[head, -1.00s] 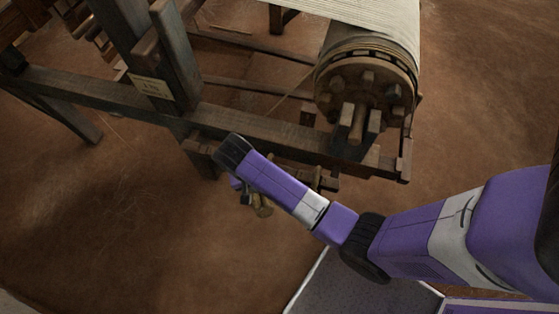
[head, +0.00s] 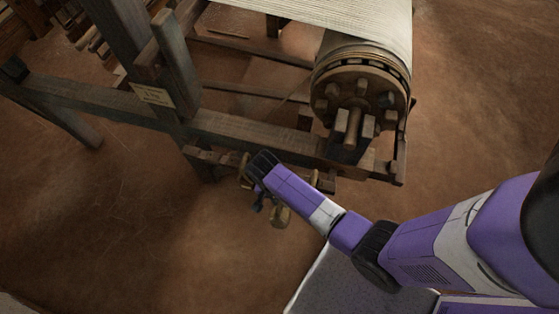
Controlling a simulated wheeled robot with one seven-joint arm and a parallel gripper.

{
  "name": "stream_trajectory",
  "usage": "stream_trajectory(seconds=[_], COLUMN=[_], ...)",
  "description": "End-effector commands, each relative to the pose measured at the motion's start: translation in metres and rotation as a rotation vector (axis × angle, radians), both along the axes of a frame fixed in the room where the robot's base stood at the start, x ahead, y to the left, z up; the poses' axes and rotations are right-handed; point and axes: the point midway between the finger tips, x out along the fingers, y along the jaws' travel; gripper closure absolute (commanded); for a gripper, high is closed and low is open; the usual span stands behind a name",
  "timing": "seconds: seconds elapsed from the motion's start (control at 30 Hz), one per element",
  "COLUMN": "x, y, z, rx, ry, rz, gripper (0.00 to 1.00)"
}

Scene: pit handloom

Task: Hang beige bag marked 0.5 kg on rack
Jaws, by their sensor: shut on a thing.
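A small tan bag-like thing (head: 281,216), which I take for the beige bag, is just below my forearm, close to the gripper. Its mark is too small to read. My gripper (head: 258,203) shows only in part under the wrist; it is shut, and the bag moves with it. The rack (head: 205,156) is a low wooden bar with pegs under the loom's front beam. My wrist covers its middle. The bag appears in front of the rack and below it; whether it touches a peg cannot be seen.
Tan or brass-coloured things show at the rack, one left of my wrist (head: 244,168) and one to the right (head: 316,179). The loom's beam (head: 250,135) and cloth roller (head: 362,85) stand behind. The brown floor (head: 130,225) at left is clear.

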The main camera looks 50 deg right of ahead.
Motion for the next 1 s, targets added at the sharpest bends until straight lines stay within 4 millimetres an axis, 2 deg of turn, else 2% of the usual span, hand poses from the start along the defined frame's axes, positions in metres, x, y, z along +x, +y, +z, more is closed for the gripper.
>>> stream_trajectory(seconds=[1.0], x=[0.026], y=[-0.067], z=[-0.007], rx=[-0.001], ry=[-0.004], rz=[-0.001], gripper=[1.00])
